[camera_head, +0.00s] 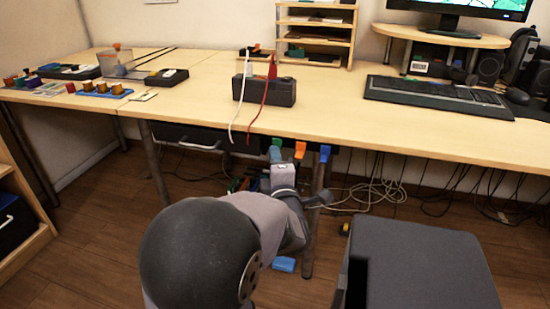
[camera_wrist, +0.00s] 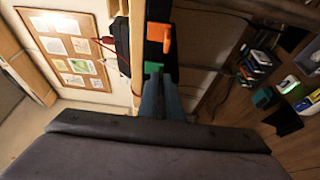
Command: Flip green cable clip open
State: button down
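The green cable clip (camera_head: 275,153) hangs at the table's front edge, left of the orange clip (camera_head: 300,149) and the blue clip (camera_head: 325,153). In the wrist view the green clip (camera_wrist: 153,68) sits right at the tips of my gripper (camera_wrist: 160,80), with the orange clip (camera_wrist: 160,35) beyond it. My gripper also shows below the green clip in the head view (camera_head: 281,168). Its fingers appear together, with no clear gap and nothing seen between them. I cannot tell whether the tips touch the clip, and the clip's lower part is partly hidden.
A black power box (camera_head: 265,92) with a white cable (camera_head: 240,95) and a red cable (camera_head: 263,95) stands on the table (camera_head: 330,115); both cables drape towards the front edge. A table leg (camera_head: 312,225) stands near my arm. A dark seat (camera_head: 420,265) is at the right.

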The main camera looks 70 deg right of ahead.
aim_at(274, 143)
jog(key=shift+r+p, duration=0.2)
jog(key=shift+p, duration=0.3)
notch_tip(274, 143, up, 6)
jog(key=m+y+p, duration=0.1)
jog(key=y+p, duration=0.2)
jog(key=p, duration=1.3)
jog(key=m+g+y+p, duration=0.1)
jog(key=y+p, duration=0.3)
jog(key=p, duration=1.2)
jog(key=m+g+y+p, duration=0.1)
jog(key=y+p, duration=0.3)
jog(key=p, duration=1.2)
jog(key=shift+r, duration=0.1)
jog(key=y+p, duration=0.1)
jog(key=p, duration=0.5)
jog(key=shift+d+r, duration=0.1)
jog(key=shift+d, duration=0.1)
jog(key=shift+d+f+m+y+p, duration=0.1)
jog(key=shift+f+m+y+p, duration=0.3)
jog(key=shift+p, duration=1.55)
jog(key=shift+r, duration=0.15)
jog(key=c, duration=1.9)
grip_release()
jog(key=shift+c, duration=0.2)
